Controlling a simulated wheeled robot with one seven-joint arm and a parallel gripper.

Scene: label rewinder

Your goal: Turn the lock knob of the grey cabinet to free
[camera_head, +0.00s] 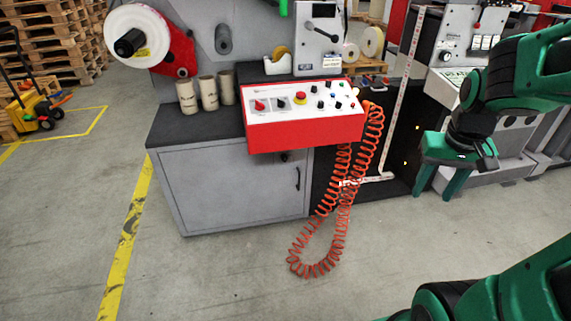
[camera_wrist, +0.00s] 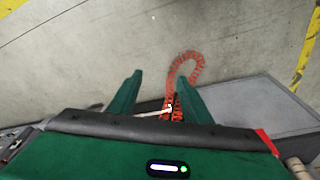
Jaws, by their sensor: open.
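The grey cabinet (camera_head: 232,190) stands under a dark worktop, with its door facing me. A small dark knob (camera_head: 285,157) sits high on the door, just under the red control box, which partly hides it. Its turned position is too small to tell. A black bar handle (camera_head: 298,178) is below and right of it. My gripper (camera_head: 437,186) is open and empty, fingers pointing down, well to the right of the cabinet. In the wrist view, my gripper (camera_wrist: 158,84) has its fingers apart over the floor, and the cabinet (camera_wrist: 258,100) shows at the right.
The red control box (camera_head: 305,130) juts out over the cabinet's top front edge. A coiled orange cable (camera_head: 345,200) hangs from it to the floor, between my gripper and the cabinet door. Cardboard cores (camera_head: 208,93) stand on the worktop. The floor before the cabinet is clear.

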